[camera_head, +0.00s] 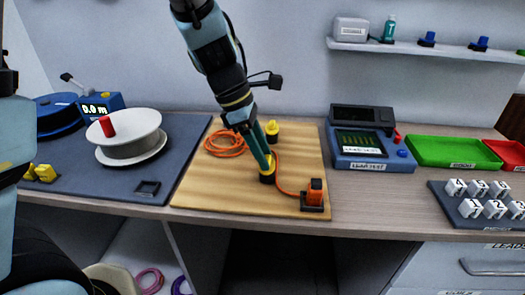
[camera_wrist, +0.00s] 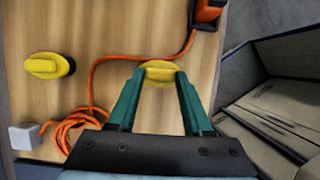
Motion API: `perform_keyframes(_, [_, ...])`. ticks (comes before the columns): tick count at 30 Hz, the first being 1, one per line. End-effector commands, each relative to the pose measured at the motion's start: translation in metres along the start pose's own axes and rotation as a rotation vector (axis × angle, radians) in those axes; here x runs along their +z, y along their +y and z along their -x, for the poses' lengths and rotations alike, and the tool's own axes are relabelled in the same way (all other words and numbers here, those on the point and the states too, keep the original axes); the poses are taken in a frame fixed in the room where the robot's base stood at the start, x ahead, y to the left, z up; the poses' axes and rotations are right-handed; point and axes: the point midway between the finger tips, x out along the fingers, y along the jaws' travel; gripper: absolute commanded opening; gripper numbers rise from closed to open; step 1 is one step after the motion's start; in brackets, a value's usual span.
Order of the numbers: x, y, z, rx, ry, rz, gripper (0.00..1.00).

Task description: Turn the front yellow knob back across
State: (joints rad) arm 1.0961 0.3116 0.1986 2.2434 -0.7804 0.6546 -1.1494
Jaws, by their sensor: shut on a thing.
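The front yellow knob (camera_wrist: 158,69) is at the wooden board's front part, on a dark base (camera_head: 267,179). My gripper (camera_wrist: 156,78) has its two teal fingers closed on this knob, one on each side; it also shows in the head view (camera_head: 266,166), pointing down and largely hiding the knob. The other yellow knob (camera_head: 272,128) stands behind it on the board and shows at the left in the wrist view (camera_wrist: 48,66). An orange cable (camera_wrist: 100,75) runs close by the held knob.
The wooden board (camera_head: 215,190) carries an orange plug piece (camera_head: 315,192) at front right and a coil of orange cable (camera_head: 225,145). A blue lead tester (camera_head: 370,150) stands right of the board. A white spool (camera_head: 130,135) is on the left mat (camera_head: 100,190).

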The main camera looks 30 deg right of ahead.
Motion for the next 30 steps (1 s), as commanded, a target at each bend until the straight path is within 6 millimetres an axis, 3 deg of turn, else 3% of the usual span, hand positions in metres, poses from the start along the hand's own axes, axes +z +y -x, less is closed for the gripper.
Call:
perform_keyframes(1, [0.0,0.0,0.0002,0.0,0.0,0.0,0.18])
perform_keyframes(6, [0.0,0.0,0.0002,0.0,0.0,0.0,0.0])
perform_keyframes(19, [0.0003,0.0011,0.0015,-0.028,-0.001,-0.065,0.0])
perform_keyframes(30, [0.0011,0.0045,0.0026,-0.141,-0.001,-0.334,0.0])
